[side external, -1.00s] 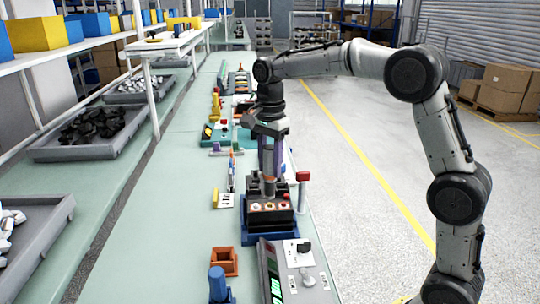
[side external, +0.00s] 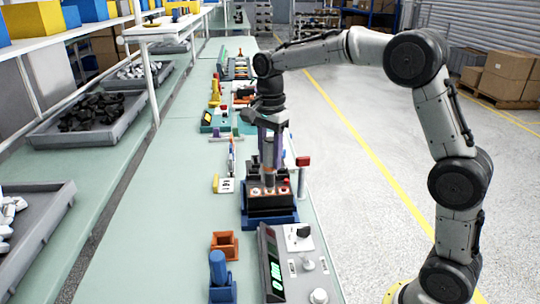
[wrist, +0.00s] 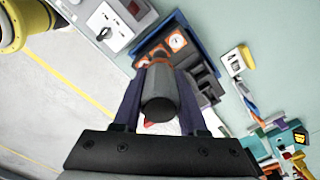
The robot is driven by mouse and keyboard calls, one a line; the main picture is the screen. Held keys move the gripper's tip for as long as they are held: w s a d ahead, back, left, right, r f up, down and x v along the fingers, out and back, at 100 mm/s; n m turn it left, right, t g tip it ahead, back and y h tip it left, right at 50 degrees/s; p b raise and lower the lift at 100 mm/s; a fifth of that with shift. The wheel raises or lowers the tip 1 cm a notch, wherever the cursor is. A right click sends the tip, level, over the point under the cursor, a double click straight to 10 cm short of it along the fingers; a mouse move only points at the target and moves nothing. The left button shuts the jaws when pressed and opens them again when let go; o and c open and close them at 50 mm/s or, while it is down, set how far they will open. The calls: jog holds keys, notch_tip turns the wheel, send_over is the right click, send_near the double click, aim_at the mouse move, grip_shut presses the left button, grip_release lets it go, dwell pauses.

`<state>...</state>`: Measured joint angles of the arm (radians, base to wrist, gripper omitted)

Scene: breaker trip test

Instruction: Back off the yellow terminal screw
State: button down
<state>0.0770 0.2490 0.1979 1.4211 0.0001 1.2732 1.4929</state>
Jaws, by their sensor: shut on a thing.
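My gripper (side external: 268,150) points straight down over a dark breaker block (side external: 270,201), which sits in a blue holder (side external: 270,218). Its two purple-grey fingers (wrist: 158,85) are shut on a grey cylindrical driver (wrist: 160,105), held upright. In the side view the driver (side external: 268,176) reaches down to the block's top face, among pale round terminals with orange surrounds. I cannot tell whether its tip touches a screw. One round terminal (wrist: 177,41) shows clear of the driver in the wrist view. I cannot pick out a yellow screw; the driver hides part of the top.
A grey console (side external: 285,265) with a lit display and knobs stands in front. An orange open box (side external: 224,244) and a blue stand (side external: 219,275) are left of it. A red-topped post (side external: 303,163) stands close right of the block. Free green bench lies to the left.

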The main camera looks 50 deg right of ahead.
aim_at(270, 140)
jog(key=shift+f, duration=0.7)
dwell(1.6)
jog(key=shift+r, duration=0.15)
dwell(0.6)
jog(key=shift+r, duration=3)
